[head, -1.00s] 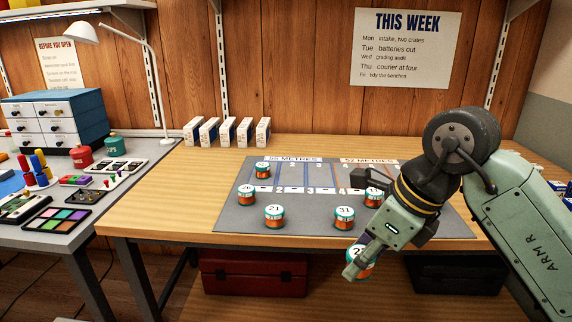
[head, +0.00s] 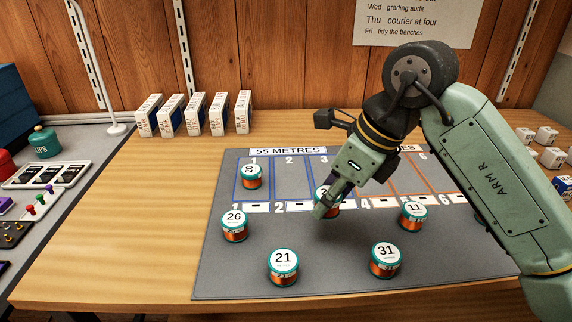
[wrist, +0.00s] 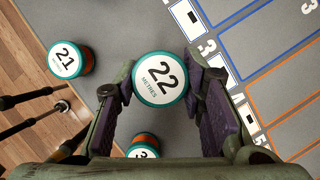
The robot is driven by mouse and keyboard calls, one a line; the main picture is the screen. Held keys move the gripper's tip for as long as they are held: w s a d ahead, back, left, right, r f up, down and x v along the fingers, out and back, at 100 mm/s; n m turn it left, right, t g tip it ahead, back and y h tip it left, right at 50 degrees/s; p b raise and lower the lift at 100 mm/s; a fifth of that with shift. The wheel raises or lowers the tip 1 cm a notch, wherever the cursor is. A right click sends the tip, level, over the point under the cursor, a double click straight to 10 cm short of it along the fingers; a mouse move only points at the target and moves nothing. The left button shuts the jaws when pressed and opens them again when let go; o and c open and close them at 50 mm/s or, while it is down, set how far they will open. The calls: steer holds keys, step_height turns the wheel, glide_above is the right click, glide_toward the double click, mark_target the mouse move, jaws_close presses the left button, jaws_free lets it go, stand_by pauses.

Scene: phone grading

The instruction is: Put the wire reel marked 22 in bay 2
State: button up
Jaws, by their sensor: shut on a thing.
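The wire reel marked 22 (wrist: 160,79) has a white label with a teal rim and sits between my gripper's two finger pads in the wrist view. My gripper (head: 322,207) is shut on it; in the head view the reel (head: 325,193) is partly hidden by the fingers. The gripper is over the mat near the front edge of bay 3. Bay 2 (head: 289,178) is the blue-outlined bay left of it, under the 55 METRES heading, and looks empty. I cannot tell how far the reel is above the mat.
A reel marked 20 (head: 251,176) stands in bay 1. Reels 26 (head: 235,226), 21 (head: 283,267), 31 (head: 385,260) and 11 (head: 412,215) stand on the grey mat (head: 330,285) in front of the bays. Several boxes (head: 196,114) stand behind.

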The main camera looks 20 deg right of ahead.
steer(key=p, duration=0.3)
glide_above(288, 182)
steer(key=s, duration=0.2)
steer(key=shift+w+d+f, duration=0.25)
steer(key=shift+d+f, duration=0.15)
steer(key=shift+f, duration=0.2)
steer(key=shift+w+f, duration=0.1)
steer(key=shift+w, duration=0.15)
step_height(288, 182, down, 3)
steer(key=shift+f+p, duration=0.2)
steer(key=shift+p, duration=0.3)
steer(key=shift+f, duration=0.1)
steer(key=shift+f+b, duration=0.25)
steer(key=shift+b, duration=0.2)
steer(key=o, duration=1.1)
